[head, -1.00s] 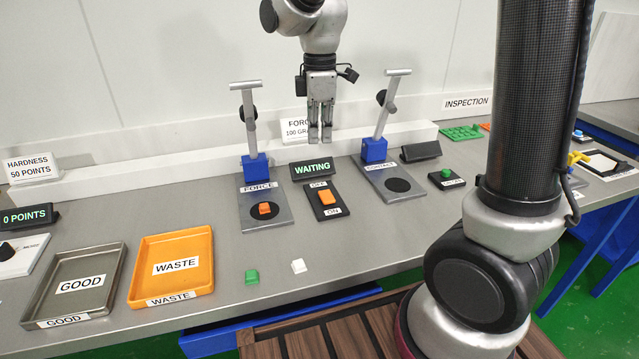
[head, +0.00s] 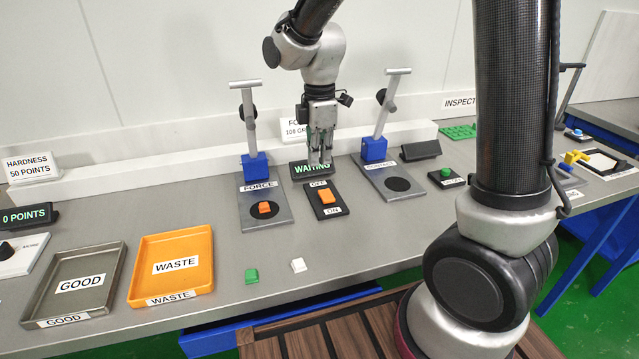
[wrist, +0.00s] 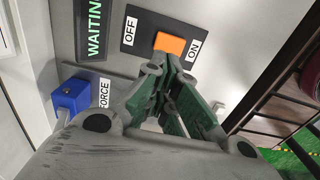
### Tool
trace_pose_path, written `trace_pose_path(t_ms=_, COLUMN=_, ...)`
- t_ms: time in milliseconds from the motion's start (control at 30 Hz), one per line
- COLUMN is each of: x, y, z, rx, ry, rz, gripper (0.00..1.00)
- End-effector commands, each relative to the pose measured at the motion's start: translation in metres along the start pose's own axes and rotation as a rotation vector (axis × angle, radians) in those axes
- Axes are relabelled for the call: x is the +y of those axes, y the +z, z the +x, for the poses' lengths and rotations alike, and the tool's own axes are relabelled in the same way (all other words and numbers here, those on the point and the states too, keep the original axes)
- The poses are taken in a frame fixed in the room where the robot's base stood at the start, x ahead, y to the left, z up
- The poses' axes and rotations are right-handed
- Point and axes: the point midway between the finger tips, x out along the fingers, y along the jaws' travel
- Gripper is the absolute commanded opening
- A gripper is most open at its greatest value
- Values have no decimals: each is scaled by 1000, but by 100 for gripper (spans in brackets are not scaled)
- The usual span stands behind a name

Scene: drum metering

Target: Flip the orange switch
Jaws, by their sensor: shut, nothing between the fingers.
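The orange switch (head: 326,197) sits on a black plate with an OFF label (head: 318,184) at its far end and an ON label (head: 333,211) at its near end. The switch also shows in the wrist view (wrist: 170,44), just beyond my fingers. My gripper (head: 320,160) is shut and empty, pointing down above the WAITING display (head: 305,170), a little behind and above the switch. It looks apart from the switch. In the wrist view the fingers (wrist: 160,75) hide part of the plate's near side.
The FORCE press (head: 256,165) stands left, with an orange block (head: 265,208) on its pad. The CONTACT press (head: 374,150) stands right. A green block (head: 252,276), a white block (head: 298,265), the WASTE tray (head: 208,290) and the GOOD tray (head: 118,262) are in front and left.

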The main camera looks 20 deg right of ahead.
Motion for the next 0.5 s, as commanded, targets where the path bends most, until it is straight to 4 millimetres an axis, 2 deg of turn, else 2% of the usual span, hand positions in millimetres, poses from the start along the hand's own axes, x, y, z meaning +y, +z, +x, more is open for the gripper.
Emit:
trace_pose_path(t_ms=100, x=-1, y=0, z=27, rx=-2, ry=-4, rz=0, gripper=0)
trace_pose_path(t_ms=233, x=0, y=0, z=51, rx=-1, ry=-3, rz=0, gripper=0)
trace_pose_path(t_ms=400, x=0, y=0, z=72, rx=0, ry=-1, rz=0, gripper=0)
trace_pose_path(t_ms=500, x=0, y=0, z=78, rx=0, ry=0, rz=0, gripper=0)
